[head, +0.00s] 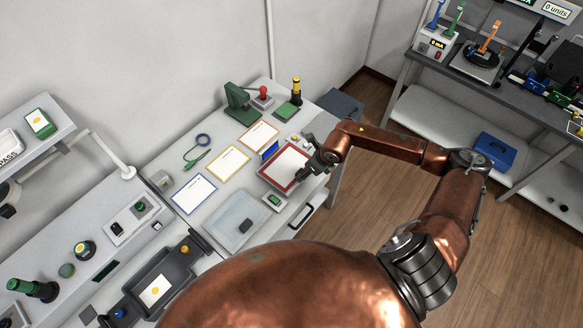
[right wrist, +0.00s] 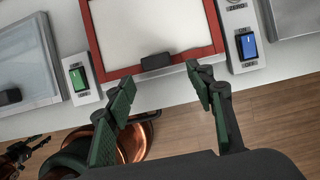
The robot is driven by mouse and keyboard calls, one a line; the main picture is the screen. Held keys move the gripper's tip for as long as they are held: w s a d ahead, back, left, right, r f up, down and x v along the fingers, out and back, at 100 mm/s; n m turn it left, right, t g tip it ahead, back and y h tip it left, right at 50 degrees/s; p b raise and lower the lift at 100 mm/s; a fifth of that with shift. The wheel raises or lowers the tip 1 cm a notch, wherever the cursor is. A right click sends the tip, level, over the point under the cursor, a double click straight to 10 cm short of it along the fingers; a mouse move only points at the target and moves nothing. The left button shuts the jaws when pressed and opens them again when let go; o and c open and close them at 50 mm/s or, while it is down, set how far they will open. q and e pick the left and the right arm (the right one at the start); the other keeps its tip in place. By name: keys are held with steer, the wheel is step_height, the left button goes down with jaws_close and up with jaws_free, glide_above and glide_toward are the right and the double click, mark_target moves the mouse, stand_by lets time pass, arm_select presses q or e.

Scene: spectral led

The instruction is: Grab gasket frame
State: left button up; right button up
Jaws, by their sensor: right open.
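A red-rimmed rectangular frame with a white inside, which looks like the gasket frame (head: 272,184), lies on the grey workbench. In the right wrist view the red frame (right wrist: 120,73) fills the top middle, with a black tab (right wrist: 155,61) on its near edge. My right gripper (head: 308,167) is over the right side of the frame in the head view. In the wrist view my right gripper (right wrist: 161,78) is open and empty, its green-padded fingers on either side of the tab's line, apart from it.
A green-screen switch (right wrist: 79,78) and a blue-screen switch (right wrist: 247,46) flank the frame. A clear tray (head: 230,238) lies to the lower left. A drawer handle (head: 301,217) sticks out at the bench front. Floor is open to the right.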

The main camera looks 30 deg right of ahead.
steer(key=shift+x, duration=1.6)
steer(key=shift+a, duration=0.1)
steer(key=shift+r, duration=0.1)
steer(key=shift+c, duration=0.2)
steer(key=c, duration=1.2)
